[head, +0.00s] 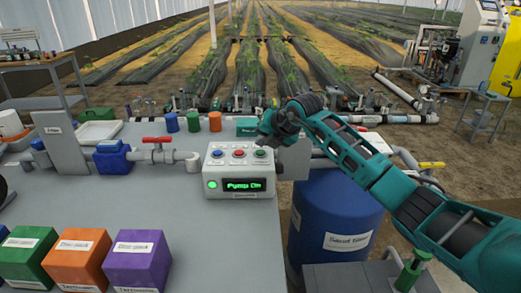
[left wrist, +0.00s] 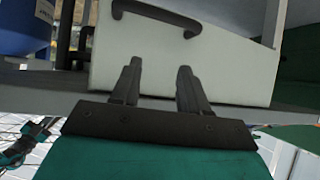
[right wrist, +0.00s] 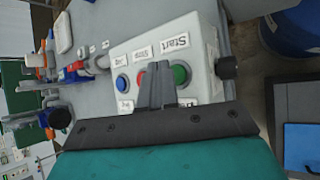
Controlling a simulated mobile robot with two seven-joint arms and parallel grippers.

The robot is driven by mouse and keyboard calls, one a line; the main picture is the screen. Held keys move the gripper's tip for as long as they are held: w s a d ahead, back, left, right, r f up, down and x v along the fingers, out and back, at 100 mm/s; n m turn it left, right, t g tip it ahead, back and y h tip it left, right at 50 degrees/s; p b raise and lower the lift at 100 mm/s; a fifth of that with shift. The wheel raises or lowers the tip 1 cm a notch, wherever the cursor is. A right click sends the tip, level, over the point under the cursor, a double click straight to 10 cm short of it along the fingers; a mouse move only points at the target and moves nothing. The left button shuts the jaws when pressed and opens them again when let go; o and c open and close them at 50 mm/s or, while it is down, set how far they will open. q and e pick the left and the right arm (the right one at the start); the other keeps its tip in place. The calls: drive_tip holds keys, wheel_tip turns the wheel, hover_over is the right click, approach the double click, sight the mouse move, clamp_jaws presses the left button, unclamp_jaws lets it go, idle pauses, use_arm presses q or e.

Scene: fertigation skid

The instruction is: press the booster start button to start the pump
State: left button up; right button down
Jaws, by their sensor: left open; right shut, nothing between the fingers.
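The pale control box (head: 238,172) stands on the grey bench with a blue button (head: 217,154), a red button (head: 238,153) and a green button (head: 260,153) on top. The right wrist view shows a Start label (right wrist: 176,43) beside the green button (right wrist: 181,75). The box's display (head: 243,185) shows green text that seems to read "Pump On", and a green lamp (head: 212,184) glows beside it. My right gripper (right wrist: 158,66) is shut and empty, over the buttons near the green one; contact cannot be told. My left gripper (left wrist: 158,68) is open and empty, before a white panel.
The white panel (left wrist: 200,65) has a black handle (left wrist: 157,15). A blue barrel (head: 335,225) stands right of the bench. Green, orange and purple boxes (head: 78,258) sit at the bench's front left. A pipe with a red-handled valve (head: 158,150) lies left of the control box.

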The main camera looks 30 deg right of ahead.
sight(263, 153)
wheel_tip(263, 153, up, 5)
drive_tip(key=p, duration=0.4)
drive_tip(key=shift+r, duration=0.1)
idle(0.8)
